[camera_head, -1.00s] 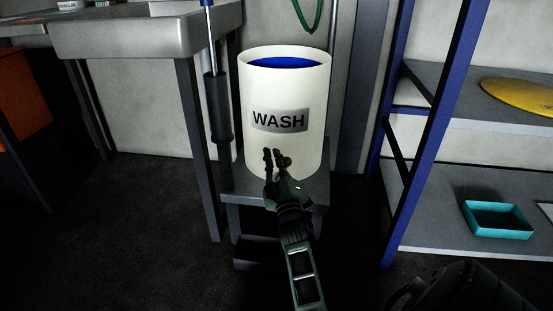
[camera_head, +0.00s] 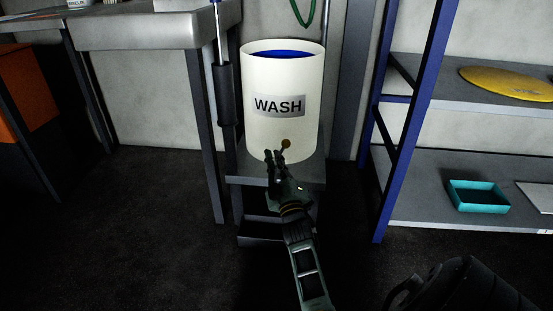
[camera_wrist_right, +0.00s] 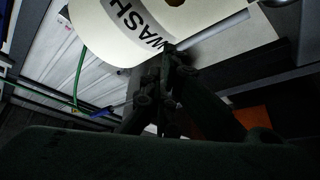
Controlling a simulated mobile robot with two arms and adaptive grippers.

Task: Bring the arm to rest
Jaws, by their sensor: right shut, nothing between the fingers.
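My right gripper (camera_head: 276,154) is in the middle of the head view, in front of the lower part of a white cylinder labelled WASH (camera_head: 262,133). Its fingers are shut with nothing between them and point toward the cylinder. Whether they touch it cannot be told. In the right wrist view the shut fingers (camera_wrist_right: 166,60) show in the middle, with the WASH cylinder (camera_wrist_right: 205,15) above them. My left gripper is not in view.
The cylinder stands on a grey stepped stand (camera_head: 237,181). A grey table (camera_head: 150,33) is on the left. A blue-framed shelf (camera_head: 480,98) on the right holds a yellow disc (camera_head: 510,84) and a teal tray (camera_head: 479,209). The dark floor (camera_head: 120,240) at left front is clear.

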